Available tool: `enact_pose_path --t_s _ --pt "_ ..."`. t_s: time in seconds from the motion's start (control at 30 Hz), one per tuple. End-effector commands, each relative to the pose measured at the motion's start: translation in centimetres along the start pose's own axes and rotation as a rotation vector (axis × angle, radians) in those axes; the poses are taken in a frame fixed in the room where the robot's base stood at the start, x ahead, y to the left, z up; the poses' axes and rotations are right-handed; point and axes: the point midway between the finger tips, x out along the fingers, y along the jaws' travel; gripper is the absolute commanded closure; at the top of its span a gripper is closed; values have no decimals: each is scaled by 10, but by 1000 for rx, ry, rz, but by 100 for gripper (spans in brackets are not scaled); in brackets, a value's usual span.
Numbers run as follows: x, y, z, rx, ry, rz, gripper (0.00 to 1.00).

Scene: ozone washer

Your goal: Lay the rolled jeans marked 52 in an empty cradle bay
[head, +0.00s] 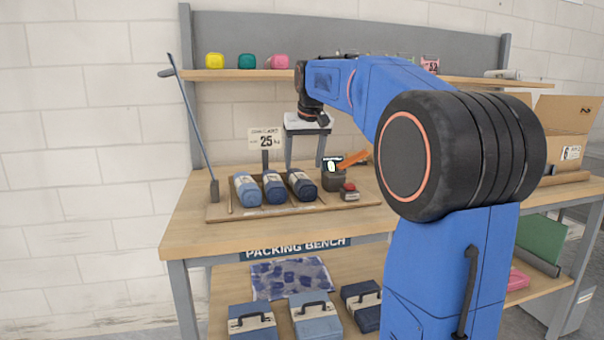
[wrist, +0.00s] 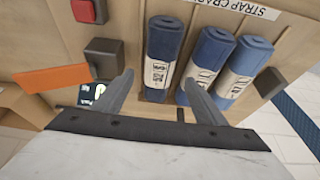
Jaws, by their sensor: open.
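Three rolled jeans with pale bands lie side by side on the wooden strap cradle (head: 222,212): a light blue roll (head: 246,190), a mid-blue roll (head: 274,188) and a dark roll (head: 302,186). In the wrist view the dark roll (wrist: 166,38) is at left, with the mid-blue roll (wrist: 211,52) and light blue roll (wrist: 243,67) to its right. The band numbers are too small to read surely, so I cannot tell which is 52. My gripper (head: 304,164) is open and empty above the cradle, fingers pointing down near the dark roll.
A dark block (head: 333,180), an orange bar (head: 353,159) and a red button box (head: 349,191) stand right of the rolls. A shelf (head: 230,75) runs above. The bench front left (head: 190,228) is clear.

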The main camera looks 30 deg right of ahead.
Motion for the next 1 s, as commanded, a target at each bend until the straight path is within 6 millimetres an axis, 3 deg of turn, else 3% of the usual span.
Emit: enact_pose_path --t_s 0.23,0.67,0.77,1.0 --pt "-32 0 0 0 1 0 35" --pt "-40 -3 8 -5 0 -2 35" --pt "-41 -12 29 -19 2 -7 35" --pt "-32 -43 125 -75 6 -30 35"
